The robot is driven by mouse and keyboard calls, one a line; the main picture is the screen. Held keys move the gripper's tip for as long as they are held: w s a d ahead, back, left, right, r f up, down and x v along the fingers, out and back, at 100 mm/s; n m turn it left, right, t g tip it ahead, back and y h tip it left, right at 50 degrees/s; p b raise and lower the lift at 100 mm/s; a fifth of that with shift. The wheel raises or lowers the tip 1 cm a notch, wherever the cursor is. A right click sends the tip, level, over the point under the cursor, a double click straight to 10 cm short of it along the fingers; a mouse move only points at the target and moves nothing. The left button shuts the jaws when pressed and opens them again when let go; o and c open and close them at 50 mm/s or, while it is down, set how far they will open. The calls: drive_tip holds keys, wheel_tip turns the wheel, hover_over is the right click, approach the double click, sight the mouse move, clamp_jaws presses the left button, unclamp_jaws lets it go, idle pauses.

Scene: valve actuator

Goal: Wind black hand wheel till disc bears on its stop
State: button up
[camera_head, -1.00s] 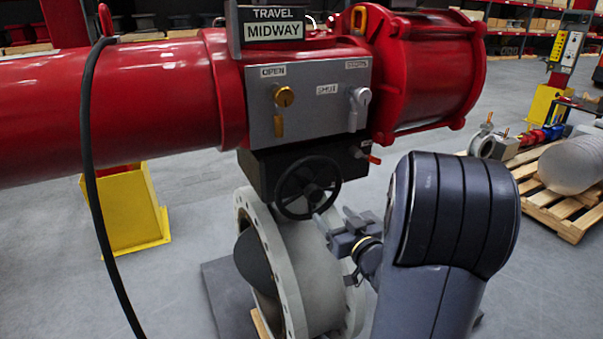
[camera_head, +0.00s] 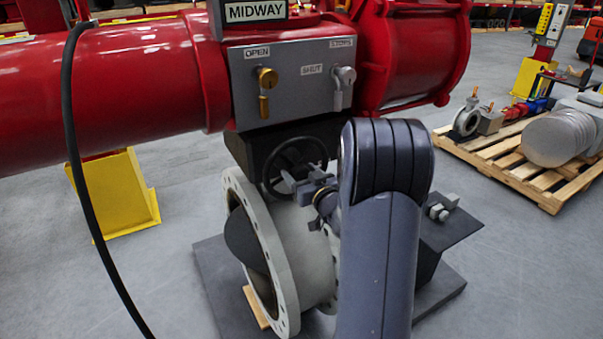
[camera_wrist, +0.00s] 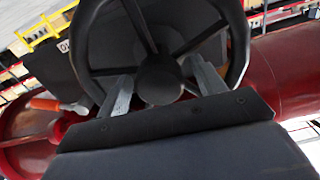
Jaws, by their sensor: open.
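The black hand wheel (camera_head: 296,166) is on the front of a dark box under the grey panel. In the wrist view, its hub (camera_wrist: 158,80), spokes and rim fill the upper middle. My gripper (camera_head: 299,182) is open at the lower front of the wheel. Its two fingers point at the wheel, one on each side of the hub in the wrist view. I cannot tell whether they touch it. The dark disc (camera_head: 245,240) shows inside the pale flanged valve body (camera_head: 300,250), tilted partly open. The travel sign (camera_head: 255,12) reads MIDWAY. I cannot make out the stop.
The panel (camera_head: 290,85) above carries a brass lever (camera_head: 265,90) by OPEN and a grey lever (camera_head: 343,85). A red cylinder (camera_head: 110,90) spans the upper left, with a black hose (camera_head: 85,200) hanging before it. A loaded pallet (camera_head: 500,160) stands at right. My arm hides the valve's right side.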

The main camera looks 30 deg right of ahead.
drive_tip(key=shift+c, duration=0.5)
drive_tip(key=c, duration=1.3)
drive_tip(key=shift+f+b, duration=0.1)
drive_tip(key=shift+b, duration=0.35)
drive_tip(key=n+b, duration=0.2)
drive_tip(key=b, duration=0.2)
drive_tip(key=shift+f+n, duration=0.2)
drive_tip(key=shift+n, duration=0.2)
drive_tip(key=n+b, duration=0.4)
drive_tip(key=b, duration=0.1)
drive_tip(key=shift+n+b, duration=0.3)
drive_tip(key=shift+b, duration=0.05)
drive_tip(key=n+b, duration=0.4)
drive_tip(key=shift+n, duration=0.3)
drive_tip(key=n+b, duration=0.4)
drive_tip(key=shift+r+n, duration=0.15)
drive_tip(key=shift+n, duration=0.25)
